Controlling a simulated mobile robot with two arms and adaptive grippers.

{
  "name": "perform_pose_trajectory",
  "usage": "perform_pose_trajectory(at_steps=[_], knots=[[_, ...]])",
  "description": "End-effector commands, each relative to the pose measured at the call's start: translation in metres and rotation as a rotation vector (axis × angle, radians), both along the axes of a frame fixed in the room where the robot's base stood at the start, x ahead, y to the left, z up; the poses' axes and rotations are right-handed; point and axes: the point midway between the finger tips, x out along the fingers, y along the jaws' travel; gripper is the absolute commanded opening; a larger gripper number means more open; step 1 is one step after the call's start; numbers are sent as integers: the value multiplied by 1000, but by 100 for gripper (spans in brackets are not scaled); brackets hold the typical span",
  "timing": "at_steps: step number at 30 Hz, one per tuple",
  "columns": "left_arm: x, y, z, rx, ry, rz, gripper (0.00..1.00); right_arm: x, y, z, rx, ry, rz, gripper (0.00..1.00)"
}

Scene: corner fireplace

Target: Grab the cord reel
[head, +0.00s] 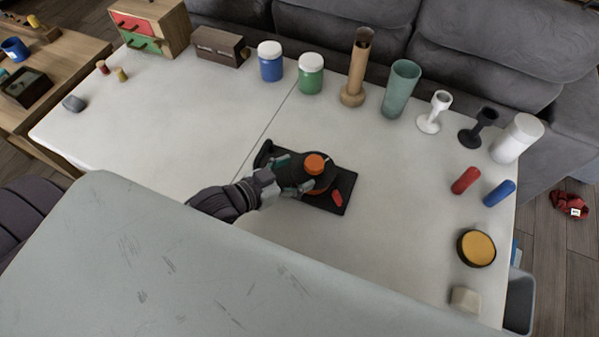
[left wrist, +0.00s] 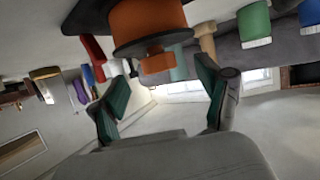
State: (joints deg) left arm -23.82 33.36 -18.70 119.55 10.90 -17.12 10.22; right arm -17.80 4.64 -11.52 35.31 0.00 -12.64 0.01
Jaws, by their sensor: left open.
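The cord reel (head: 314,164) has dark round flanges, an orange core and an orange knob on top. It stands on a black tray (head: 324,205) in the middle of the white table. My left gripper (head: 291,175) is at the reel's left side, with its green-padded fingers spread. In the left wrist view, which looks upside down, the reel (left wrist: 148,22) is at the top centre, between and beyond the open fingers of the left gripper (left wrist: 162,88). I cannot tell whether a finger touches the reel. My right gripper is not in view.
A red piece (head: 337,198) lies on the tray beside the reel. Jars (head: 270,62), a wooden vase (head: 354,85), a green tumbler (head: 401,88) and goblets line the back edge. Red and blue cylinders (head: 466,180) and a yellow-topped round tin (head: 476,248) are at right. A grey-green surface (head: 150,260) fills the front.

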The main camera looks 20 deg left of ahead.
Motion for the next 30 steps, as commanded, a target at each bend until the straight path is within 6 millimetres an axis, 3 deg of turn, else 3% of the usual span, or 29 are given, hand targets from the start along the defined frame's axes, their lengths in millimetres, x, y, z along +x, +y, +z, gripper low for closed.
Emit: perform_pose_trajectory(at_steps=[8,15,25,26,30], knots=[[18,-11,-6,-2,1,0,77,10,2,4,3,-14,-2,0],[48,-28,-16,0,1,0,77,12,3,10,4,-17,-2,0],[55,-32,-20,1,2,-1,77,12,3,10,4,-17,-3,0],[55,-32,-20,1,2,-1,75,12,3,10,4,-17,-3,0],[54,-32,-20,1,2,-1,52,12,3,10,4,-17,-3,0]])
